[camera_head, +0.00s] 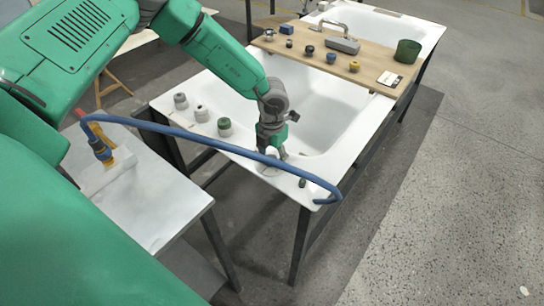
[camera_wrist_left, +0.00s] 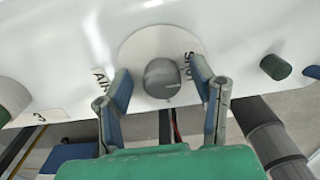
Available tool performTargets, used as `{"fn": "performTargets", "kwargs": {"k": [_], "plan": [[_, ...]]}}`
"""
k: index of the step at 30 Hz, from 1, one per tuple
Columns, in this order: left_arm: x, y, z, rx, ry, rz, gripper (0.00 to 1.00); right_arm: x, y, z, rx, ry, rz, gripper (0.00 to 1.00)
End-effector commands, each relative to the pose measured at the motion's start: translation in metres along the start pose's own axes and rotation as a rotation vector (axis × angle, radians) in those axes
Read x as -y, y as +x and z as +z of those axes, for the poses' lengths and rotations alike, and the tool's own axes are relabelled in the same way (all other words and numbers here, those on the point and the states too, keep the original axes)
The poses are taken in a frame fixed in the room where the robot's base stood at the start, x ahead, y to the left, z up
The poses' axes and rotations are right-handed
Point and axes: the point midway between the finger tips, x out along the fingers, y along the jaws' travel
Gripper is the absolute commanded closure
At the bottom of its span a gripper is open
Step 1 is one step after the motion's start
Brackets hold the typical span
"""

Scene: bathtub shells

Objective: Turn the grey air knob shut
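The grey air knob (camera_wrist_left: 162,79) sits on a pale round disc (camera_wrist_left: 140,45) on the white tub rim in the left wrist view. A label reading AIR is left of it, and a partly covered label is to its right. My left gripper (camera_wrist_left: 160,84) is open, with one finger on each side of the knob and visible gaps between. In the head view my left gripper (camera_head: 272,150) points down at the tub's near rim and hides most of the knob. My right gripper is not in view.
A blue hose (camera_head: 200,136) arches from the side table (camera_head: 150,215) to the tub's near corner, passing close before my gripper. A small green knob (camera_head: 303,182) is right of the gripper. Several knobs (camera_head: 224,126) stand along the left rim. A wooden board (camera_head: 385,62) with small items lies behind.

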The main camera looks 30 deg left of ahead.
Motion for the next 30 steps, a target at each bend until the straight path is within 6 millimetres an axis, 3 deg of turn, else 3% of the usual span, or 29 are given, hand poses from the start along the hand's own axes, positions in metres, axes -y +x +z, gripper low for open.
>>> {"fn": "performTargets", "kwargs": {"k": [8, 22, 30], "plan": [[0.000, -0.007, -0.001, 0.000, 0.000, 0.000, 0.49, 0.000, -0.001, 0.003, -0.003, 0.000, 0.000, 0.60], [-0.001, -0.096, 0.002, 0.000, 0.000, -0.002, 0.49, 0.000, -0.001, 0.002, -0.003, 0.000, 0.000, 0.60], [-0.001, -0.117, 0.002, -0.004, 0.001, -0.002, 0.49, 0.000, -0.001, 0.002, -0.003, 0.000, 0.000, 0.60]]}}
